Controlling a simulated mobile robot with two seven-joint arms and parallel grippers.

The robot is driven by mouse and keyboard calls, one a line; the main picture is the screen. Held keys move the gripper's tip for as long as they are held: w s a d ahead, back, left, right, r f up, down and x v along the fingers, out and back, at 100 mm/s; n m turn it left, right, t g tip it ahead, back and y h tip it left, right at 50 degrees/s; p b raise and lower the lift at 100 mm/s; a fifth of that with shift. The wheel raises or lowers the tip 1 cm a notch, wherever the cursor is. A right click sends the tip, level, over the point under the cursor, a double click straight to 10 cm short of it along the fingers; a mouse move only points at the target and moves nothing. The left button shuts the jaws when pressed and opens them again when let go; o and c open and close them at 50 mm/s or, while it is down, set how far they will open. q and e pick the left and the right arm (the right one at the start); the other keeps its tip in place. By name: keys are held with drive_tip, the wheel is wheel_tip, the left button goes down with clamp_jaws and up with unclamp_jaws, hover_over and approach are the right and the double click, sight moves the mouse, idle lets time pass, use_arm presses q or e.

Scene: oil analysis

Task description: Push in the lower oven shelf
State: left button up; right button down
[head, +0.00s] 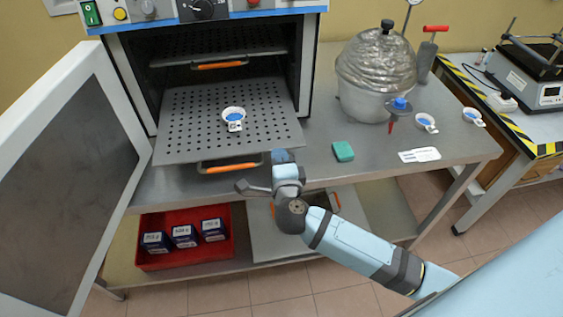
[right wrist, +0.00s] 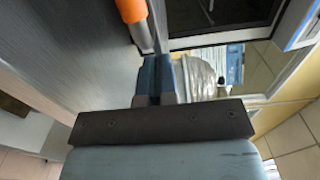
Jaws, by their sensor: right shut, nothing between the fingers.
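The lower oven shelf (head: 185,125) is a grey perforated plate that sticks out of the open oven (head: 310,60). Its orange handle (head: 228,167) hangs at the front edge. A small white cup with blue contents (head: 233,117) stands on the shelf. My right gripper (head: 283,157) is shut and empty by the front right corner of the shelf, to the right of the handle. In the right wrist view its closed fingers (right wrist: 155,75) point toward the handle's end (right wrist: 135,18); I cannot tell whether they touch the shelf. My left gripper is not in view.
The oven door (head: 75,185) stands open on the left. The upper shelf (head: 215,42) is inside the oven. A foil-covered pot (head: 375,75), a green block (head: 343,151) and small cups (head: 426,122) are on the table to the right. A red bin (head: 165,259) is below.

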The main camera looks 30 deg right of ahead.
drive_tip(key=p, duration=0.2)
approach(266, 102)
drive_tip(key=x, duration=0.3)
drive_tip(key=p+x, duration=0.1)
drive_tip(key=x, duration=0.6)
drive_tip(key=shift+d+f, duration=0.1)
drive_tip(key=shift+f, duration=0.15)
